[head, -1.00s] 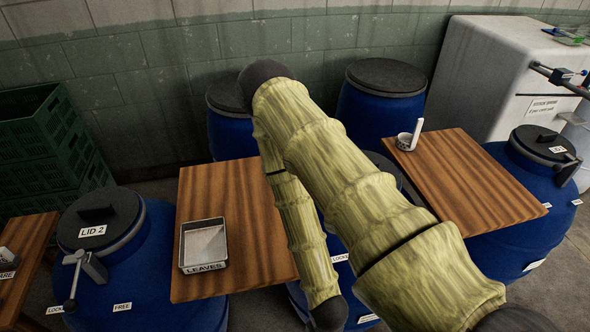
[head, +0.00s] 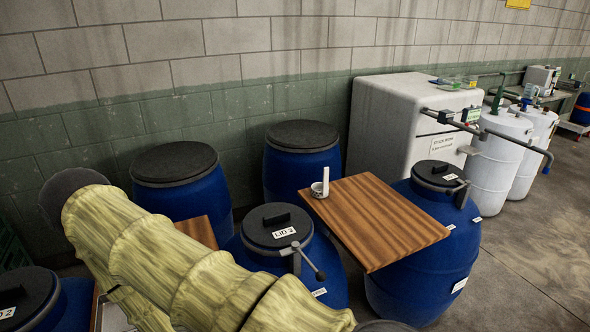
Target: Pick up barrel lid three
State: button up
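Barrel lid three (head: 275,226) is a dark round lid with a raised block handle and a white "LID 3" label. It sits on a blue barrel (head: 333,271) in the lower middle of the head view. A metal lever clamp with a dark knob (head: 307,260) is at the lid's front right edge. My arm, in a yellowish sleeve, crosses the lower left and hides part of the barrel's left side. My gripper is not in view.
A wooden board (head: 385,222) with a small cup (head: 318,190) lies right of lid three, beside another lidded barrel (head: 424,245). Two dark-topped barrels (head: 300,170) stand behind. Lid 2 (head: 22,298) is at lower left. Open floor (head: 535,245) lies at right.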

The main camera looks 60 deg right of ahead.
aim_at(274, 226)
jog(key=k, duration=0.4)
jog(key=z, duration=0.7)
